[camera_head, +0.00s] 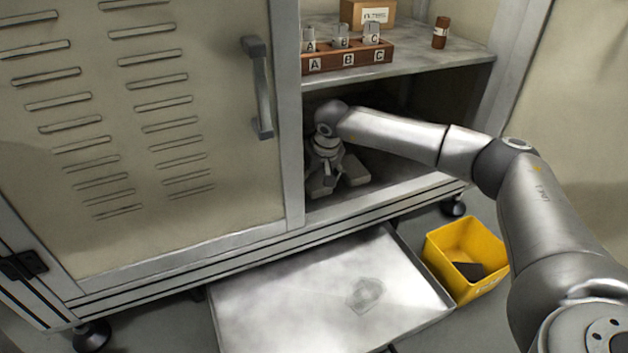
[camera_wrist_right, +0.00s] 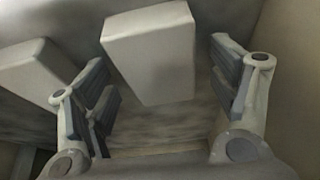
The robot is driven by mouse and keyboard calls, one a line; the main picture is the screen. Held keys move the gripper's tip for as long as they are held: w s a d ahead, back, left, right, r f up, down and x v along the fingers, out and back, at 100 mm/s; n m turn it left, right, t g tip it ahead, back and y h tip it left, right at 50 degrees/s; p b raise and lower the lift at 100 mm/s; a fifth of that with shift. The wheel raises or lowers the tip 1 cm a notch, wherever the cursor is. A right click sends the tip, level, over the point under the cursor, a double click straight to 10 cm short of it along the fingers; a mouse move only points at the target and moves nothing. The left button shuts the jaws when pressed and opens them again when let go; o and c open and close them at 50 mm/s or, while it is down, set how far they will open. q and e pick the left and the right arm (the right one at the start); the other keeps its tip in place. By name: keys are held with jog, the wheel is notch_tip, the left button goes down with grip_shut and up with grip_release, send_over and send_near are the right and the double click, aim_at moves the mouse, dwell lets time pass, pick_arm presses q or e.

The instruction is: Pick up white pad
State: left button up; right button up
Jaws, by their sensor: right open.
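A white pad (camera_wrist_right: 150,50) lies on the cabinet's lower shelf. In the right wrist view it is between the two spread fingers of my right gripper (camera_wrist_right: 158,85), with a gap on both sides. A second pale pad (camera_wrist_right: 30,80) lies to the left, beyond the left finger and partly hidden by it. In the head view my right gripper (camera_head: 330,172) reaches down inside the lower compartment, and pale blocks show around its fingers, one at its right (camera_head: 355,171). My right gripper is open and holds nothing. My left gripper is not in view.
The upper shelf (camera_head: 440,62) bears a brown rack (camera_head: 350,57) marked A, B and C, a cardboard box (camera_head: 368,12) and a small brown bottle (camera_head: 441,32). A closed louvred door (camera_head: 225,120) bounds the left. A metal tray (camera_head: 290,310) and a yellow bin (camera_head: 440,250) are below.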

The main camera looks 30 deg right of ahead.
jog(key=shift+c, duration=0.4)
jog(key=c, duration=0.9)
